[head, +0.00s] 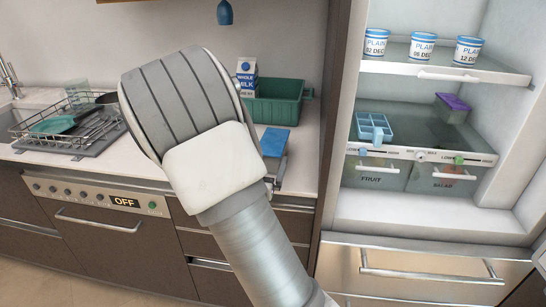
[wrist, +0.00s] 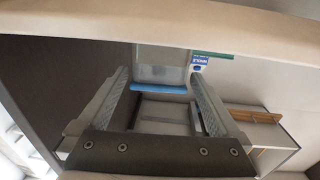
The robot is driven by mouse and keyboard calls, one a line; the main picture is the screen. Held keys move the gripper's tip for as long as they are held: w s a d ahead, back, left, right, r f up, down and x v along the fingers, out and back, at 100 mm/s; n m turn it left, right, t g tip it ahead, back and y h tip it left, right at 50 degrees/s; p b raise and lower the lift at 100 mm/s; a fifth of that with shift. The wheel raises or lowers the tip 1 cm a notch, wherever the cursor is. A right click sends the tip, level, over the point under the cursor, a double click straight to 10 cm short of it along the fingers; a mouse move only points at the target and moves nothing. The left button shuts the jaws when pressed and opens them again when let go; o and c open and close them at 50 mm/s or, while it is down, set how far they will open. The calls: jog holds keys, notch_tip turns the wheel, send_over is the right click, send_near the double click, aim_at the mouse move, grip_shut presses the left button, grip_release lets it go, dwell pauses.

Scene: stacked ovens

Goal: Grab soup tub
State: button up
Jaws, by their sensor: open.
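A clear tub (wrist: 160,62) with a blue lid shows in the wrist view, just beyond and between my fingertips. No label on it is readable, so I cannot tell that it is soup. In the head view its blue lid (head: 275,141) shows on the counter right of my arm. My gripper (wrist: 159,78) is open, with one finger on each side and a clear gap between them. I see no grip on the tub. In the head view my arm hides most of the gripper.
A milk carton (head: 246,76) and a green bin (head: 279,101) stand at the back of the counter (head: 304,143). A dish rack (head: 70,124) is at left. The open fridge at right holds several plain cups (head: 422,47), a blue tray (head: 374,128) and a purple-lidded tub (head: 452,105).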

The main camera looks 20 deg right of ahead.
aim_at(274, 146)
jog(key=x, duration=0.3)
jog(key=shift+f+b+x, duration=0.15)
jog(key=shift+b+x, duration=0.1)
jog(key=shift+x, duration=1.1)
jog(key=shift+f+b+x, duration=0.2)
jog(key=shift+x, duration=1.2)
jog(key=shift+r, duration=0.1)
jog(key=c, duration=1.5)
jog(key=shift+o, duration=0.2)
jog(key=shift+b, duration=0.3)
